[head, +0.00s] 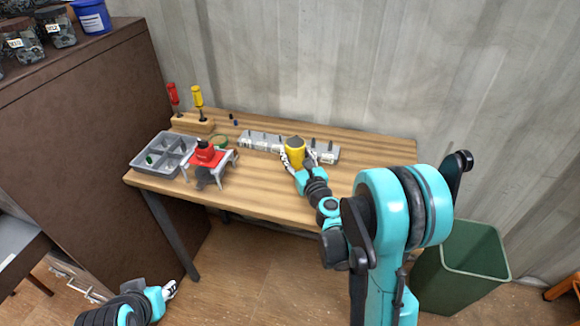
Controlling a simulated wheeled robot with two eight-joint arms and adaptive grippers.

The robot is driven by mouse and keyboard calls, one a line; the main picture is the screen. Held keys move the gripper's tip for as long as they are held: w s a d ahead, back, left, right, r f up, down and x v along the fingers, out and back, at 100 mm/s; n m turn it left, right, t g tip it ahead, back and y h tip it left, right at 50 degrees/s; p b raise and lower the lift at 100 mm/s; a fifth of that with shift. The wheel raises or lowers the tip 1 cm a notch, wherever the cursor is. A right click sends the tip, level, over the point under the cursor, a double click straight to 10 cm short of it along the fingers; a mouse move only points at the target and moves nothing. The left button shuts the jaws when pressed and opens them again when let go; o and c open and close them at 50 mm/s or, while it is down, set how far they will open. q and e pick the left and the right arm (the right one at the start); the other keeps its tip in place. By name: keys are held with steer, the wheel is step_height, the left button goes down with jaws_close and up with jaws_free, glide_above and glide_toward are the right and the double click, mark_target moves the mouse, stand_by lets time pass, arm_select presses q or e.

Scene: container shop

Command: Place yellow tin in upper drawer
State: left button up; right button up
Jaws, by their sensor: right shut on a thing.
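The yellow tin (295,153) is upright at the wooden workbench, in front of a grey strip. My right gripper (296,160) is shut on it, with a finger on each side. I cannot tell whether the tin touches the bench top. My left gripper (172,289) is low at the bottom left, in front of the bench and over the floor. Its fingers are small and seen at an angle, so their opening is unclear. I cannot make out an upper drawer for certain.
The workbench (260,198) holds a grey divided tray (150,171), a red tool on a small stand (205,155), a screwdriver block (193,122) and a grey strip (262,141). A brown cabinet (70,130) stands left. A green bin (462,262) stands right.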

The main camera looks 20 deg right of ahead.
mark_target(290, 153)
steer(key=w+f, duration=0.2)
steer(key=w, duration=0.1)
steer(key=shift+a+b, duration=0.3)
steer(key=shift+a, duration=0.1)
steer(key=shift+s+f+b, duration=0.1)
steer(key=shift+f+b, duration=0.95)
steer(key=shift+f, duration=0.85)
steer(key=shift+f, duration=0.1)
steer(key=o, duration=1.2)
steer(key=shift+o, duration=1.1)
